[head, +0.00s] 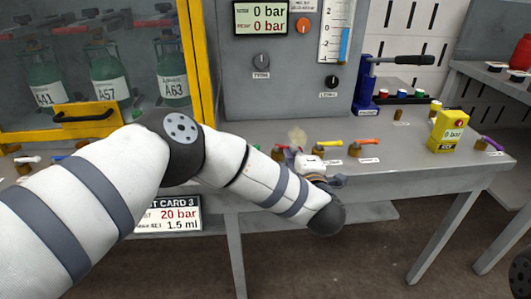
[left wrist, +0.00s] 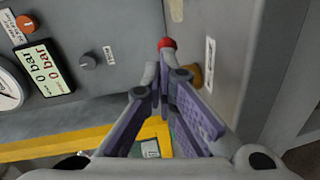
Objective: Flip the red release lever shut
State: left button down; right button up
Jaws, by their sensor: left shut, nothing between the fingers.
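The red release lever's rounded red end (left wrist: 166,43) shows in the left wrist view, just beyond the tips of my left gripper (left wrist: 165,80). A brass-coloured fitting (left wrist: 194,74) shows partly behind the right finger. The fingers are shut with nothing between them; I cannot tell whether the tips touch the lever. In the head view my left gripper (head: 303,160) is low over the bench, largely hidden by my wrist. The lever is hard to make out there.
The grey bench (head: 410,165) carries brass fittings with yellow (head: 329,143), orange (head: 368,141) and purple (head: 491,143) levers. A yellow gauge box (head: 448,130) stands at right. The grey control panel (head: 285,85) rises behind; a yellow-framed cabinet (head: 207,60) is at left.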

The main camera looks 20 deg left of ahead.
pick_arm(q)
jog(key=shift+w+d, duration=0.3)
jog(key=shift+w, duration=0.3)
pick_arm(e)
jog(key=shift+w+d, duration=0.15)
jog(key=shift+w, duration=0.15)
pick_arm(q)
jog(key=shift+w, duration=0.15)
dwell(1.9)
pick_arm(e)
jog(key=shift+d+r, duration=0.1)
